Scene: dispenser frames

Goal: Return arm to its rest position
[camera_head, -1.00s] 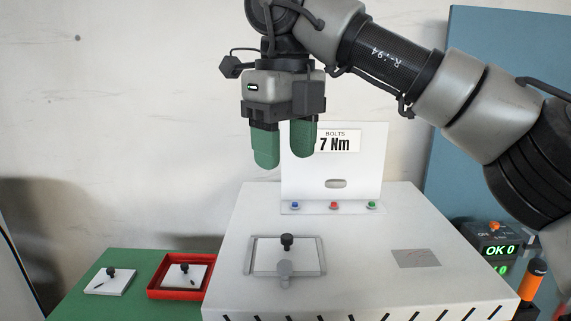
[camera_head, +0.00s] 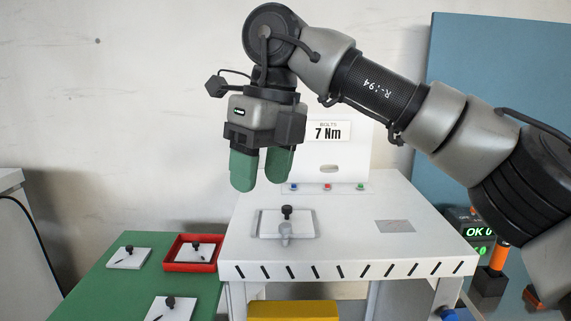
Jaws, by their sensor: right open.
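My right arm comes in from the right. Its gripper (camera_head: 262,174) hangs fingers down above the back left of the white workbench (camera_head: 350,238). The two green fingers are apart with nothing between them. The gripper is clear of the plate below it and covers part of the upright panel behind. A light plate with a black knob (camera_head: 286,212) and a grey knob (camera_head: 285,230) sits in a frame on the bench top. My left gripper is not in view.
A red tray (camera_head: 192,265) holding a white plate stands on a green table (camera_head: 95,290) at left, with white plates (camera_head: 130,257) nearby. A sign panel (camera_head: 345,150), coloured buttons and a screwdriver (camera_head: 499,257) with displays are behind and right. A yellow bin (camera_head: 292,311) sits below.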

